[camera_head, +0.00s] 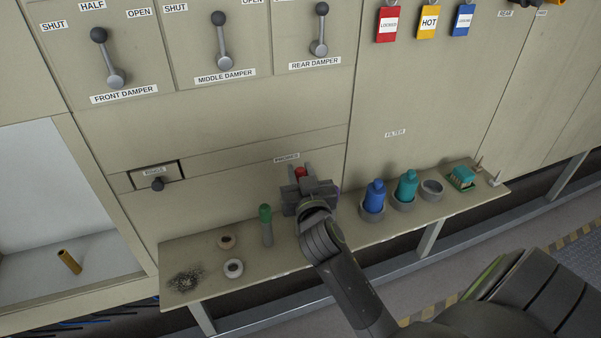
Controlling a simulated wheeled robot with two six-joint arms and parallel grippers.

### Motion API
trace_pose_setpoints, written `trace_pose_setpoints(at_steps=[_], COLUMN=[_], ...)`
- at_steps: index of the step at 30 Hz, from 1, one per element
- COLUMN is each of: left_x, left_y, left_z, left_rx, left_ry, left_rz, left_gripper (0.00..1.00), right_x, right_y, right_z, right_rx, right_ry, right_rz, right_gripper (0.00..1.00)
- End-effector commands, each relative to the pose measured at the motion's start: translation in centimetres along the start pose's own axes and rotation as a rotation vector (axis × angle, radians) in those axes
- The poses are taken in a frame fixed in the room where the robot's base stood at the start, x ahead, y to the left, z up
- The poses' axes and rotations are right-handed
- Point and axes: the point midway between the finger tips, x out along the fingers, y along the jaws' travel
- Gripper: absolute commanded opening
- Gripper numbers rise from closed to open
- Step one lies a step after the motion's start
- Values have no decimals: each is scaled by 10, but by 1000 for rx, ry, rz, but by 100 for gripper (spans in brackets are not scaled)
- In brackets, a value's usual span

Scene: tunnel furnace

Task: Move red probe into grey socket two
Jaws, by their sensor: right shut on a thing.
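The red probe (301,172) shows only as a small red top between the fingers of my right gripper (298,178), which is shut on it above the shelf. The gripper and wrist hide the rest of the probe and whatever is under it. A green-topped probe (266,224) with a grey body stands upright to the left. Farther left are two short ring-like pieces with dark centres, a tan one (226,242) and a paler one (233,268). I cannot tell which thing is grey socket two. My left gripper is out of view.
The shelf (205,287) also carries dark grit (185,279). To the right are a blue bottle (375,196) and a teal bottle (407,185) in grey rings, an empty grey ring (432,190) and a green-teal brush-like piece (462,177). The furnace wall stands close behind.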

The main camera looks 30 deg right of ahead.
Motion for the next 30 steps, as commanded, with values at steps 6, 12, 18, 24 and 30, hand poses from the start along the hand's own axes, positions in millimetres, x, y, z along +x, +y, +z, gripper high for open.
trace_pose_setpoints(at_steps=[6, 12, 18, 24, 30], left_x=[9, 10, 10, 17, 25], left_y=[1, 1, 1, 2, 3], left_z=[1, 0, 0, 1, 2], left_rx=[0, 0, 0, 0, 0], left_ry=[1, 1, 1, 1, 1], left_rz=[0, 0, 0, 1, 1], left_gripper=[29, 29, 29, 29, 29], right_x=[0, 0, 0, 0, 0], right_y=[0, 0, 0, 0, 0], right_z=[10, 10, 11, 19, 28], right_rx=[0, 0, 0, 0, 0], right_ry=[1, 1, 1, 0, 0], right_rz=[0, 0, 0, 0, 0], right_gripper=[2, 2, 2, 2, 2])
